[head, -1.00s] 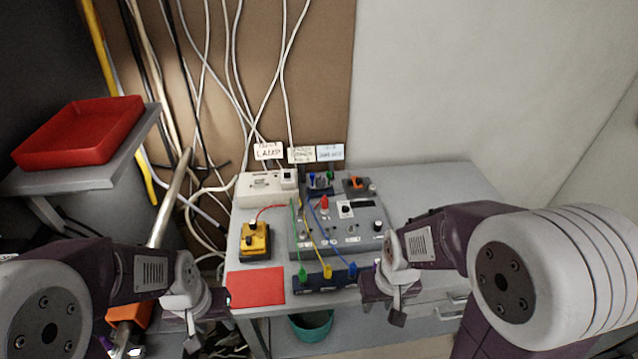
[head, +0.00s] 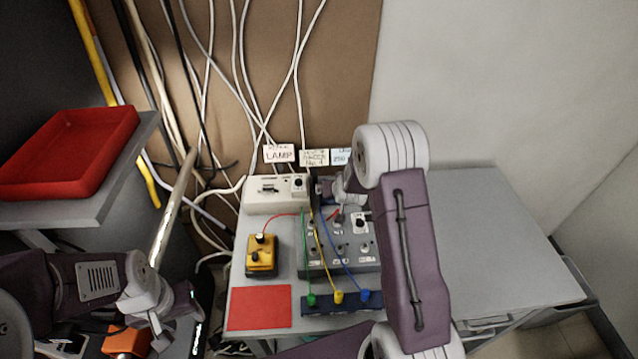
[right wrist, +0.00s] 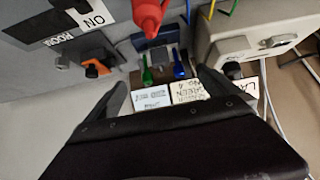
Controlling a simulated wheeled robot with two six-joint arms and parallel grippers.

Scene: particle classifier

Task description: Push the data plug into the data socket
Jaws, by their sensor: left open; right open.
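I cannot tell for certain which part is the data plug or the data socket; no readable data label shows. A small dark unit with a green lever and a blue lever (right wrist: 178,65) stands at the back, seen between my right fingers in the right wrist view. An orange part (right wrist: 96,69) sits on a grey block to its left there. My right gripper (right wrist: 163,84) is open and empty over this back area; in the head view my right arm hides much of it. My left gripper (head: 185,312) is open at the lower left, away from the table equipment.
A dark blue rack (head: 325,306) holds green, yellow and blue plugs. A yellow box (head: 262,257), red mat (head: 260,308), cream box (head: 265,205) and label cards (head: 280,153) stand nearby. The table's right side is clear.

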